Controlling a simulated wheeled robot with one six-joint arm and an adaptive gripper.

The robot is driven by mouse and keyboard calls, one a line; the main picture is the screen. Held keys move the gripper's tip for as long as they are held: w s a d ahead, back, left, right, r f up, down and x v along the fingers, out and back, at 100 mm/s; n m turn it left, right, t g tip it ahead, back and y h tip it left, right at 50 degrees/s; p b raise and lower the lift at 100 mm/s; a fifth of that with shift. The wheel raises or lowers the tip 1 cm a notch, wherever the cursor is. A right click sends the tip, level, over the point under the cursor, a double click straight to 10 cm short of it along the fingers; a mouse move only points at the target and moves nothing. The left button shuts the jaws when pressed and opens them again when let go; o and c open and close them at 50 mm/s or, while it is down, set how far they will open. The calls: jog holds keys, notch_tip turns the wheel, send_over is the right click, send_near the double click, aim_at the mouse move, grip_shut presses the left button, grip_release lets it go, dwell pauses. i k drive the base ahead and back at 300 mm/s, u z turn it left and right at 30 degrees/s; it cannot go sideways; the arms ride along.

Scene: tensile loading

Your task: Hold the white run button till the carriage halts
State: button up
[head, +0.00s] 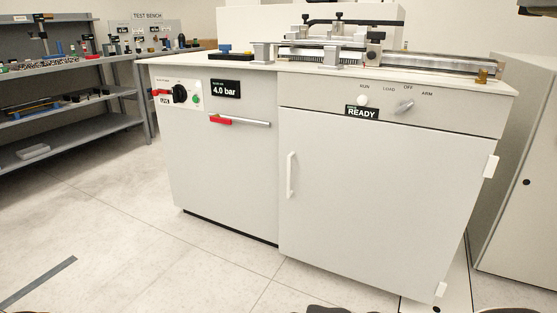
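The white run button (362,101) is a small round knob on the right front panel of the grey-white cabinet (375,180), under the label RUN. A black display (362,113) just below it reads READY. To its right is a grey rotary selector (405,106) with the labels LOAD, OFF and ARM above; its exact setting is hard to tell. The carriage (340,38) appears to be the metal and black assembly on the rail (440,64) on top of the cabinet. My gripper is not in view, and nothing touches the button.
A 4.0 bar display (226,89), a red-handled lever (240,121) and a panel with a black knob (180,94) are on the left front. A white door handle (291,175) sticks out. Shelves (75,130) stand at left. The floor (130,235) at front left is mostly clear.

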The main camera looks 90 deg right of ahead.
aim_at(362, 100)
jog(key=i, duration=1.25)
jog(key=z, duration=3.75)
